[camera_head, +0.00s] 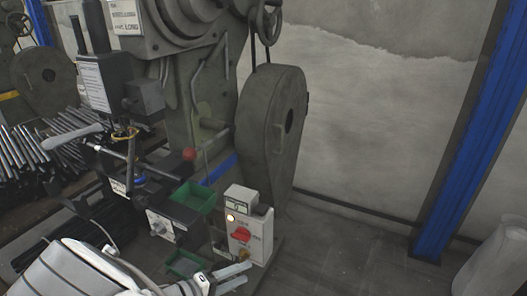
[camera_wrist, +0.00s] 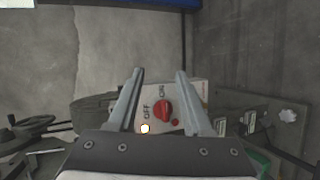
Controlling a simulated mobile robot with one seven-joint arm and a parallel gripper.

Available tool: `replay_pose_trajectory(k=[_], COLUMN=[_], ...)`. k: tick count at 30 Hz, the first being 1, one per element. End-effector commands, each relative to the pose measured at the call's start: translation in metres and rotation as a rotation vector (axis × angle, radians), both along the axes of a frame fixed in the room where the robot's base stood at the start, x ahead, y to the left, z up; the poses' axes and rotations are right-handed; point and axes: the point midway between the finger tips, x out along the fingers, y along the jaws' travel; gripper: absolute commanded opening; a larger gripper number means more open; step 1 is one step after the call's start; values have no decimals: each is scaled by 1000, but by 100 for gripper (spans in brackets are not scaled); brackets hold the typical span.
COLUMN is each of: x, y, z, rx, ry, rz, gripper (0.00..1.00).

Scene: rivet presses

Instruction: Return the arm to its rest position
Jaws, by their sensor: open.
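My gripper (camera_wrist: 156,76) is open and empty in the wrist view, its two fingers spread with a gap between them. Past the gap is a pale switch box with a red knob (camera_wrist: 163,109), the printed words OFF and ON, and a lit yellowish lamp (camera_wrist: 145,128). In the head view my gripper (camera_head: 245,275) is at the bottom, just below the switch box (camera_head: 246,232). Its red knob (camera_head: 241,234) and lit lamp (camera_head: 230,218) show there too. I cannot tell the exact distance between fingers and box, but nothing is held.
A large green-grey press (camera_head: 268,120) stands behind the box. Green bins (camera_head: 194,199) and a black machine arm are at its left. A bundle of metal rods (camera_head: 40,145) lies at far left. A blue post (camera_head: 470,130) stands at right; the floor (camera_head: 345,250) between is clear.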

Motion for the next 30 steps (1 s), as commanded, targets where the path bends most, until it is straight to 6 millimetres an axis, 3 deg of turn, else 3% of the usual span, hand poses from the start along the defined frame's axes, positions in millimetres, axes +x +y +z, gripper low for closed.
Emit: replay_pose_trajectory(k=[6,15,30], x=[-4,-20,-67], y=[-47,-98,-163], z=[39,90,177], rx=[174,450,939], ry=[144,291,334], rz=[-210,-399,-479], gripper=[50,50,50])
